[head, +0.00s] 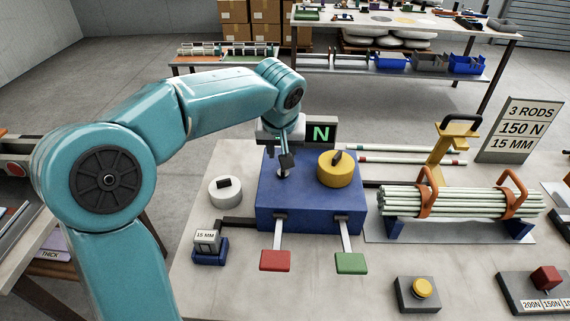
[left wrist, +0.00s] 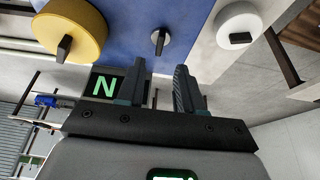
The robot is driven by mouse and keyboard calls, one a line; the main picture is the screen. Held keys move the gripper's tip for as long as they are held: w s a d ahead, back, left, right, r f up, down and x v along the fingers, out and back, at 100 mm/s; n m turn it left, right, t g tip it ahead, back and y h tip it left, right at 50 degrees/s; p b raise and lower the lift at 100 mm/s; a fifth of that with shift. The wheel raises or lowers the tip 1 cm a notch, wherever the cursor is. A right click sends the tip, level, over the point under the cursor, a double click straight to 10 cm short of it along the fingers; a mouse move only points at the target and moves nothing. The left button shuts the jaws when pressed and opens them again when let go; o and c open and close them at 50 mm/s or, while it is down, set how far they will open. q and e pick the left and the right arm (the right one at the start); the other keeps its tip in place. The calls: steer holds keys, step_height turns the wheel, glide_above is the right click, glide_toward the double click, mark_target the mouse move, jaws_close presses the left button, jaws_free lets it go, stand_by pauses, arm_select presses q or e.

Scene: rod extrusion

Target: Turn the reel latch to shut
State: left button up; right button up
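A blue box (head: 310,212) stands on the table. On its top are a small silver disc with a dark handle (head: 282,174) and a large yellow dial with a dark handle (head: 336,170). No label tells which part is the reel latch. My left gripper (head: 287,158) is over the silver disc, pointing down. In the left wrist view, the gripper (left wrist: 160,67) is open and empty, with the silver disc (left wrist: 160,42) just beyond its fingertips, seemingly apart from them. The yellow dial (left wrist: 72,28) is to the left. My right gripper is out of view.
A white round knob (head: 226,191) sits left of the box. Red (head: 275,260) and green (head: 351,263) paddles stick out in front. A display with a green N (head: 321,132) stands behind. Pale rods (head: 455,202) lie in an orange-strapped cradle at right.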

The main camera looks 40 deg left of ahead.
arm_select(q)
steer(key=x, duration=0.7)
steer(key=shift+f, duration=0.15)
steer(key=shift+w+f, duration=0.1)
steer(key=shift+f, duration=0.05)
jaws_close()
